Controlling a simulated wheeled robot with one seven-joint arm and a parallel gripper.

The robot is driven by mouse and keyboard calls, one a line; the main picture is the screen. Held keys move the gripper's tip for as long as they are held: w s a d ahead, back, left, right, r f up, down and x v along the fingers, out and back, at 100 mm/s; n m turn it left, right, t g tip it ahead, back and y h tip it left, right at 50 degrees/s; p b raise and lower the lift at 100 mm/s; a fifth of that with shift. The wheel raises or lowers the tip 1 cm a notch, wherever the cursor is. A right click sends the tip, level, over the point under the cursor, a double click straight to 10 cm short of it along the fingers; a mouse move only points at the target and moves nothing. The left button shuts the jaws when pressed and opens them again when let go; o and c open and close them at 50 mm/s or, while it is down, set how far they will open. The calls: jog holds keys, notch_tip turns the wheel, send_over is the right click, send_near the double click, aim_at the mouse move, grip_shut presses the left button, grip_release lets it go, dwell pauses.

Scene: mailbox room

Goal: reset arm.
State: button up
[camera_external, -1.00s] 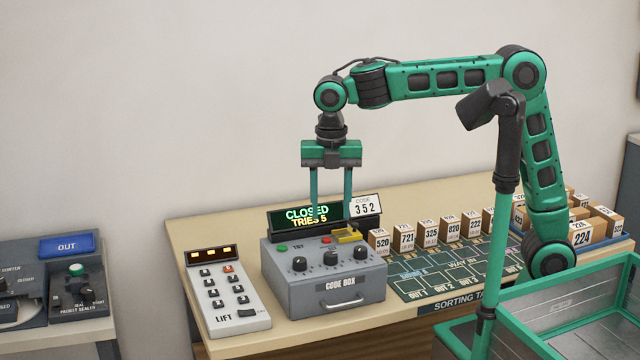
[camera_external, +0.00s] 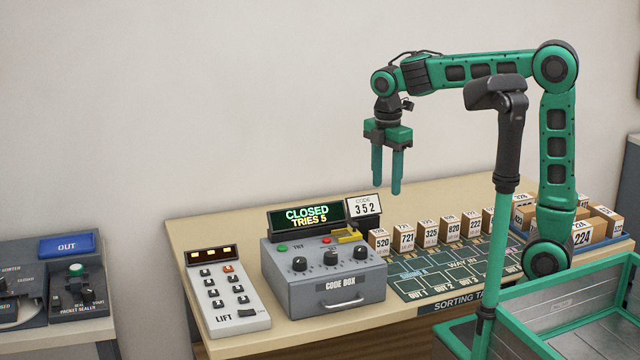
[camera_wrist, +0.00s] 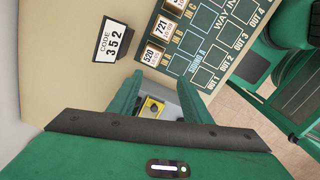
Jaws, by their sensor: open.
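My gripper (camera_external: 387,188) hangs with its fingers down, in the air above the back of the table, to the right of and above the code card. Its two green fingers are apart with nothing held between them. In the wrist view my gripper (camera_wrist: 172,92) shows its fingers apart, with a yellow part and a dark knob of the code box (camera_wrist: 152,108) visible between them. The code box (camera_external: 325,279) stands on the table below and to the left, its display (camera_external: 307,216) reading CLOSED, TRIES 5.
The code card (camera_external: 364,206) reads 352. Numbered parcels (camera_external: 404,240) stand in a row along the sorting table mat (camera_external: 430,287). A LIFT panel (camera_external: 229,291) stands left of the code box. A green-rimmed bin (camera_external: 570,300) is at front right. The air around my gripper is clear.

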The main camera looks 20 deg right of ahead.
jog(key=d+f+m, duration=0.3)
jog(key=d+m, duration=0.9)
jog(key=d, duration=1.2)
jog(key=s+d+f+m, duration=0.4)
jog(key=s+d+m, duration=0.4)
jog(key=s+d+f+m, duration=0.3)
jog(key=s+d+m, duration=0.4)
jog(key=s+d, duration=0.1)
jog(key=shift+s+f+m+y, duration=0.3)
jog(key=shift+s+f+m, duration=0.1)
jog(key=shift+s, duration=0.1)
